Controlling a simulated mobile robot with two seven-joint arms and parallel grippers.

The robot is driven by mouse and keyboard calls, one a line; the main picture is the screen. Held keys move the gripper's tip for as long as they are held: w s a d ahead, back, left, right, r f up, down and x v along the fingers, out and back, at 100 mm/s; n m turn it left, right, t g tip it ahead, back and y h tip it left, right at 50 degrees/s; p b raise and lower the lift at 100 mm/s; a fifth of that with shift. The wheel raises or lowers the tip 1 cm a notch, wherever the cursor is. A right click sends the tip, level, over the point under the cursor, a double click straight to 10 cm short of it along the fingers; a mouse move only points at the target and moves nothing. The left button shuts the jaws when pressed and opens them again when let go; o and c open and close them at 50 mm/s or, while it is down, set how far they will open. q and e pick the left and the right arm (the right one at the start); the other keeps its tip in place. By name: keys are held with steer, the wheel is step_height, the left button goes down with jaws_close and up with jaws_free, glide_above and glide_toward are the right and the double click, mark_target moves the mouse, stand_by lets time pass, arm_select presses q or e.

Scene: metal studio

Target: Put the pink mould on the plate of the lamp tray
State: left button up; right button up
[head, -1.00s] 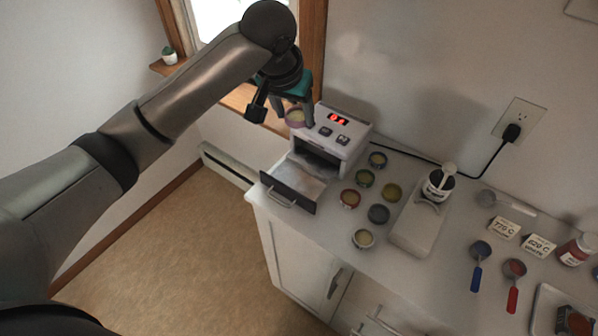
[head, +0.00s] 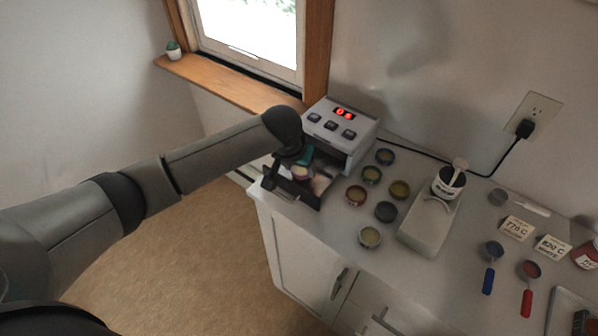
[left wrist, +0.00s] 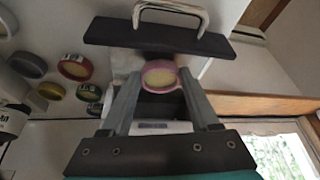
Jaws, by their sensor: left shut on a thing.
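The pink mould (head: 302,173), a small round cup with pale yellow filling, is between the fingers of my left gripper (head: 300,176). In the left wrist view the mould (left wrist: 160,77) sits between both fingertips of the shut gripper (left wrist: 160,84). The lamp tray is pulled out of the white lamp box (head: 340,128); its pale plate (head: 321,184) is partly hidden by my gripper. The tray's dark front with its metal handle (left wrist: 155,38) shows in the left wrist view. The mould is over the plate; I cannot tell whether it touches. My right gripper is not in view.
Several other round moulds, among them a red one (head: 356,195) and a dark one (head: 385,211), stand right of the tray. A grey stand (head: 428,225) with a jar (head: 448,182) is beyond them. A wooden window sill (head: 225,84) lies behind left.

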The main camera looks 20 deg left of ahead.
arm_select(q)
steer(key=shift+f, duration=0.65)
steer(key=shift+f, duration=0.15)
steer(key=o, duration=1.5)
steer(key=shift+c, duration=0.2)
steer(key=p+v, duration=0.3)
steer(key=v, duration=0.9)
steer(key=shift+r, duration=0.25)
